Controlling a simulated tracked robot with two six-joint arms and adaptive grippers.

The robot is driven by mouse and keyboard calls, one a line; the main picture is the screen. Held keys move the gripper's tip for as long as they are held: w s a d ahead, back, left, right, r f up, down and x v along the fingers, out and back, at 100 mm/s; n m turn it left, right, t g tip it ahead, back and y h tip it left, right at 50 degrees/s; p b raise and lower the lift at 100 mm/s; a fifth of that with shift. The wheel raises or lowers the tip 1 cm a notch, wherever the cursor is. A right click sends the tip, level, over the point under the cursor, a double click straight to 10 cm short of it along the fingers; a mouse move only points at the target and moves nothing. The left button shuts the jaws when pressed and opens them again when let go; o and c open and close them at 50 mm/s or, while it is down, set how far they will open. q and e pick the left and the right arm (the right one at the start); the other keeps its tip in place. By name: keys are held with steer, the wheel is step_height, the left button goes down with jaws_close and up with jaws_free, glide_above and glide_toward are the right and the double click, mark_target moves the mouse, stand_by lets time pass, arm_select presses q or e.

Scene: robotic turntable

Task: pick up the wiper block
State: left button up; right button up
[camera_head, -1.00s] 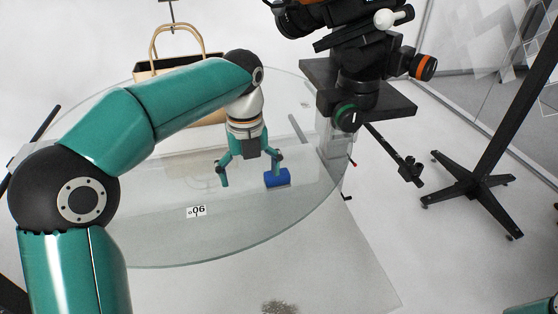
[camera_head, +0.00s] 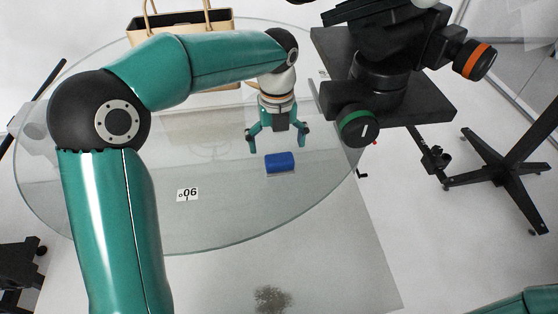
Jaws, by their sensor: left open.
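The wiper block is a small blue block (camera_head: 280,162) lying on the round glass turntable (camera_head: 130,222), right of the middle of the camera_head view. My left gripper (camera_head: 278,144) is just beyond the block, fingers spread and pointing down, with nothing between them. In the picture the block shows just below the fingertips, apart from them. I cannot tell exactly how high the fingertips are above the glass. Of my right arm only a teal part shows at the bottom right corner; its gripper is out of view.
A tan bag (camera_head: 180,24) stands at the back of the turntable. A small label marked 06 (camera_head: 187,195) lies on the glass at left. A black camera mount (camera_head: 380,85) stands right of my left gripper. A black stand base (camera_head: 495,175) is farther right. The glass in front is clear.

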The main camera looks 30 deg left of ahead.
mark_target(279, 158)
arm_select(q)
steer(key=shift+w+d+f+p, duration=0.1)
steer(key=shift+f+p, duration=0.15)
steer(key=shift+f, duration=1.15)
steer(key=shift+w+f+p, duration=0.1)
steer(key=shift+f+p, duration=0.1)
steer(key=shift+f, duration=1.2)
steer(key=c, duration=1.2)
